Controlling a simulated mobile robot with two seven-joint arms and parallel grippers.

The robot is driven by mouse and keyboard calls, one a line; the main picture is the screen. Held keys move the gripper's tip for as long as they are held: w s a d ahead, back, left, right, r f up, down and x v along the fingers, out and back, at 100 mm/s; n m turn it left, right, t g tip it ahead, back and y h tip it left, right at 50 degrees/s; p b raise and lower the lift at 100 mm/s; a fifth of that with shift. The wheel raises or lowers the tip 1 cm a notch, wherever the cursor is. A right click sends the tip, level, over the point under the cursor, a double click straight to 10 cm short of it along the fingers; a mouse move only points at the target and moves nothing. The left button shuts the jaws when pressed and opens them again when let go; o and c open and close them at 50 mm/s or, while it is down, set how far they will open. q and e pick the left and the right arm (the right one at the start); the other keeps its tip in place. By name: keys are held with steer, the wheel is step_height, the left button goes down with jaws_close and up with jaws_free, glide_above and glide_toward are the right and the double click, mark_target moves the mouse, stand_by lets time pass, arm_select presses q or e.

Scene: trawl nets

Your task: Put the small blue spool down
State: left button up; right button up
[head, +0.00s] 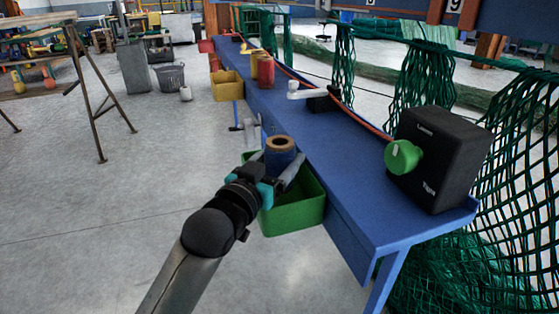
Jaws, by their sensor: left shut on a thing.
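The small blue spool (279,160) has dark blue winding and a tan top rim with a dark hole. My left gripper (280,170) is shut on it, one finger on each side. The spool is upright in the picture, over or at the green bin (296,214) on the near side of the blue bench (340,160). I cannot tell whether its bottom touches anything, because the gripper hides it. My right gripper is not in view.
A black box with a green knob (437,158) stands at the bench's near end. A white-handled crank (313,93), red and yellow spools (265,70) and a yellow bin (227,86) are farther along. Green nets (515,170) hang behind.

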arm_select(q)
steer(key=shift+f, duration=0.45)
steer(key=shift+f, duration=0.1)
steer(key=o, duration=1.4)
steer(key=shift+f, duration=0.15)
steer(key=shift+s+r, duration=0.1)
steer(key=shift+r, duration=0.55)
steer(key=p+v, duration=0.3)
steer(key=v, duration=0.8)
steer(key=shift+s+a+r+p, duration=0.1)
steer(key=shift+s+a+p, duration=0.1)
steer(key=shift+s+p, duration=0.15)
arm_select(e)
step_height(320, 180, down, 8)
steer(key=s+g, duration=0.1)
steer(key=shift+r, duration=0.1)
